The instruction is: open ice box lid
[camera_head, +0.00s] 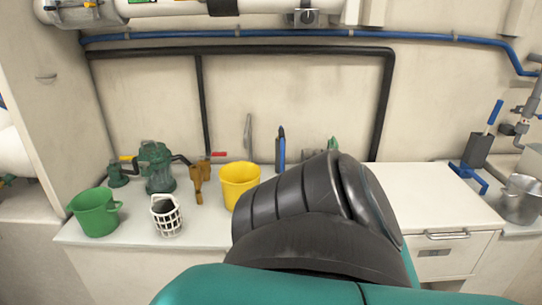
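A white box-like unit on the right of the counter, which looks like the ice box, has a flat pale top (450,195) that lies level and looks closed. Its front panel has a horizontal metal handle (447,236) with a small grey plate below it. My own arm, black and grey with teal parts, fills the lower middle and hides the unit's left part. Neither gripper shows in the head view.
A green bucket (95,212), a white basket (166,215), a green pump (156,167) and a yellow bucket (240,184) stand on the left of the counter. A blue-handled tool (484,140) and a metal pot (521,199) are at the right. Pipes run along the wall.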

